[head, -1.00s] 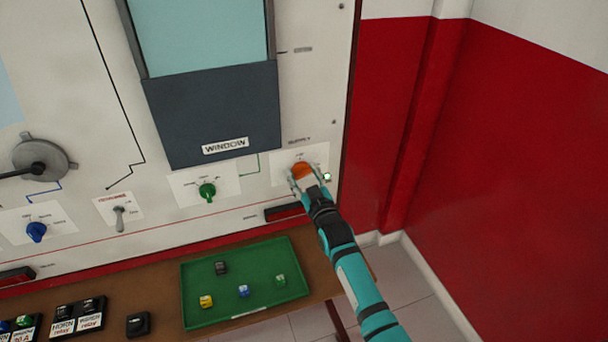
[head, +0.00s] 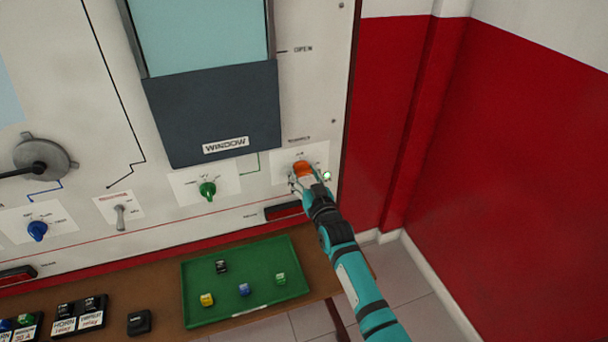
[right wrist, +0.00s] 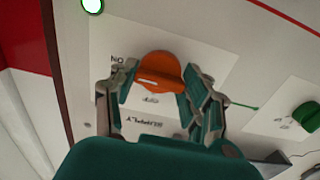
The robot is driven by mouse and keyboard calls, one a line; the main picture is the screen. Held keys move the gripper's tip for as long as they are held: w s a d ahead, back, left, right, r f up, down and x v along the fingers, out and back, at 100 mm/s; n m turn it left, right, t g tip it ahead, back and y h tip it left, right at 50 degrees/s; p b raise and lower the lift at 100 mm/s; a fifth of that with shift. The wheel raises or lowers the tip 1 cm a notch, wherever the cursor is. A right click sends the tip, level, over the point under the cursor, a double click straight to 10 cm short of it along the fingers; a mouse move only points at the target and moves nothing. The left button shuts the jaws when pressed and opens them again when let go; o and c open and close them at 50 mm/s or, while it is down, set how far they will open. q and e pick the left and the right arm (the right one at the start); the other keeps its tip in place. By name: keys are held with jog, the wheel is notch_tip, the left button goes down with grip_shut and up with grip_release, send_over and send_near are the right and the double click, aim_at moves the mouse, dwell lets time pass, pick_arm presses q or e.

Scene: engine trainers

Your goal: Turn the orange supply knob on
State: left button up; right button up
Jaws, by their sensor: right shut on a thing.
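The orange supply knob (head: 303,167) sits on a white label plate at the lower right of the panel. It shows larger in the right wrist view (right wrist: 158,70), with a pale line across its face. My right gripper (head: 302,182) is at the knob, with one finger on each side of it, shut on it. The fingers partly hide the knob and its plate in the head view. A small lamp (head: 327,176) glows green just right of the knob. My left gripper is not in view.
A green knob (head: 208,191) and a grey toggle switch (head: 120,217) are to the left on the panel. Below, a green tray (head: 205,312) with several small coloured blocks lies on the brown bench. A red wall (head: 530,150) stands to the right.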

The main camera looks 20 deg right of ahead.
jog(key=o, duration=1.2)
jog(key=s, duration=1.2)
jog(key=shift+d, duration=0.2)
